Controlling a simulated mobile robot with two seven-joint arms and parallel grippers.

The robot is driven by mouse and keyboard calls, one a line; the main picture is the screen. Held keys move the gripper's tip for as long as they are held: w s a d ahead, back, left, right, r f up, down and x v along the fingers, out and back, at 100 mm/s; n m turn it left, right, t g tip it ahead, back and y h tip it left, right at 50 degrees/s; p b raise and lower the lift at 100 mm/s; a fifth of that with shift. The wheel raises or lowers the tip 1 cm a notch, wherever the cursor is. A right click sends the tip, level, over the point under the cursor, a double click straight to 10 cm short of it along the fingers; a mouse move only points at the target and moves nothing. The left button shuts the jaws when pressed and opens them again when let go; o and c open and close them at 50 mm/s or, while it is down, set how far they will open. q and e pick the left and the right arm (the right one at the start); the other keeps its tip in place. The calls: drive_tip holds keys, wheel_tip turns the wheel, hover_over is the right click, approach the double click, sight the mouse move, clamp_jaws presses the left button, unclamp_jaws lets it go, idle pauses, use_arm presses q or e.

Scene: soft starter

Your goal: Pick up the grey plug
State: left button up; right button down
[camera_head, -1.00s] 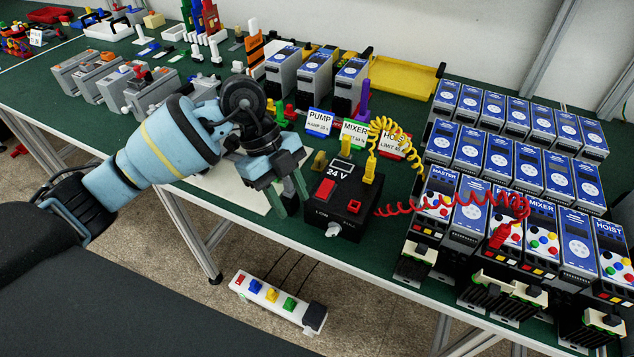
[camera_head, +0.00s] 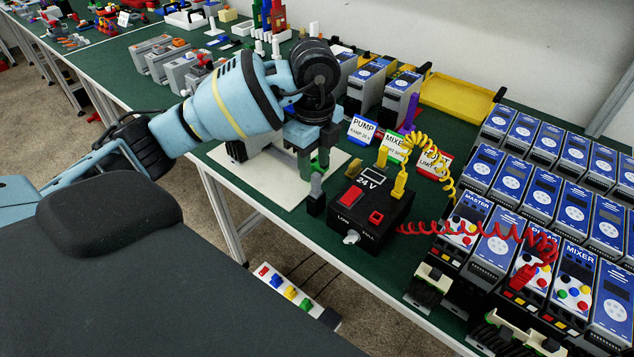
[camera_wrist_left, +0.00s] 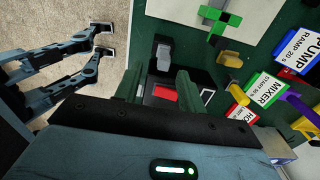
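The grey plug (camera_head: 316,185), with a grey top on a black body, stands upright near the front edge of the green table, left of the black 24 V box (camera_head: 385,215). It also shows in the left wrist view as a grey piece (camera_wrist_left: 163,52) ahead of the fingertips. My left gripper (camera_head: 312,165) is above and slightly behind the plug in the head view. Its two green fingers are apart, and I see nothing held between them. In the left wrist view the gripper (camera_wrist_left: 158,80) has the red switch of the box showing between its fingers. My right gripper is out of view.
The box has a coiled yellow lead and a coiled red lead. PUMP, MIXER and limit cards (camera_head: 395,146) stand behind it. Rows of blue-faced starters (camera_head: 570,212) fill the right. A white mat (camera_head: 270,195) lies under the left arm. A power strip (camera_head: 290,290) lies on the floor.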

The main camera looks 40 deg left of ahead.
sight(316, 174)
use_arm(q)
drive_tip(key=shift+w+f, duration=0.15)
drive_tip(key=shift+f, duration=1.3)
drive_tip(key=shift+w+f, duration=0.1)
drive_tip(key=shift+f, duration=1.35)
drive_tip(key=shift+c, duration=0.3)
clamp_jaws()
